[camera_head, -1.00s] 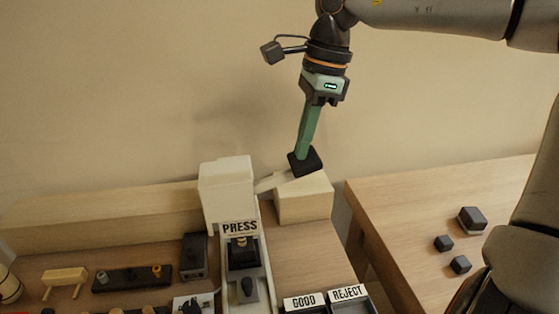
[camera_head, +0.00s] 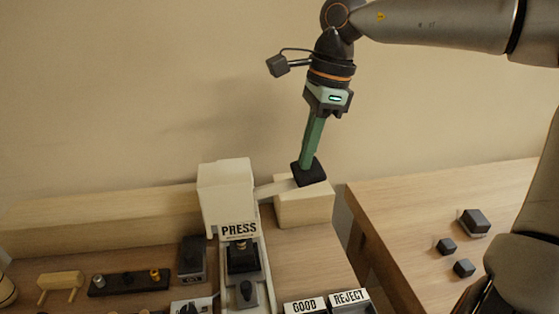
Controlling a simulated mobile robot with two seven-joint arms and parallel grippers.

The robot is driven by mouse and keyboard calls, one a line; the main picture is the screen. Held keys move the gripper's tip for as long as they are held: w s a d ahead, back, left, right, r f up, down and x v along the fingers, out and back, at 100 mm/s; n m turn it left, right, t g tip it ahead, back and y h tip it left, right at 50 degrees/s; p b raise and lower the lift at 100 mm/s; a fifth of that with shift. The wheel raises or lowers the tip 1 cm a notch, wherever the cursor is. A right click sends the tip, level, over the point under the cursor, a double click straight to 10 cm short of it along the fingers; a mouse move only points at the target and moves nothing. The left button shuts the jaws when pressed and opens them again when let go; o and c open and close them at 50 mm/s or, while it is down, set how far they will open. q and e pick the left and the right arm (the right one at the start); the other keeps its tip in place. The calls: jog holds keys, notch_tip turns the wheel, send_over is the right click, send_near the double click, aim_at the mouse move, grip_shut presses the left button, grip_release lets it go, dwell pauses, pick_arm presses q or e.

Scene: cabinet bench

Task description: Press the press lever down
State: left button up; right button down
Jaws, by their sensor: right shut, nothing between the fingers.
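The white press (camera_head: 226,190) stands upright with a "PRESS" label (camera_head: 239,230) on its front. Its pale lever (camera_head: 274,189) sticks out to the right, sloping slightly upward in the picture. My right gripper (camera_head: 308,173) is shut, pointing down, with green fingers ending in a dark tip. The tip is at the lever's outer end and hides it. I cannot tell whether tip and lever touch.
A pale wooden block (camera_head: 305,206) lies behind and below the dark tip. "GOOD" (camera_head: 304,306) and "REJECT" (camera_head: 349,297) bins are at the front. Several dark blocks lie on the right table (camera_head: 405,203). Small fixtures stand left of the press.

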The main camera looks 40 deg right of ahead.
aim_at(312, 167)
pick_arm(q)
jog(key=shift+s+f+b, duration=0.1)
jog(key=shift+f+b, duration=0.6)
jog(key=shift+f, duration=0.05)
pick_arm(e)
jog(key=shift+s+d+f, duration=0.1)
jog(key=shift+d+f, duration=0.05)
jog(key=shift+f, duration=0.4)
jog(key=shift+s+d+f, duration=0.1)
jog(key=shift+f, duration=0.45)
jog(key=shift+d+f+b, duration=0.1)
jog(key=shift+f+b, duration=0.55)
jog(key=shift+f, duration=0.3)
pick_arm(q)
jog(key=shift+f, duration=0.75)
pick_arm(e)
jog(key=shift+s, duration=0.1)
jog(key=shift+f, duration=0.15)
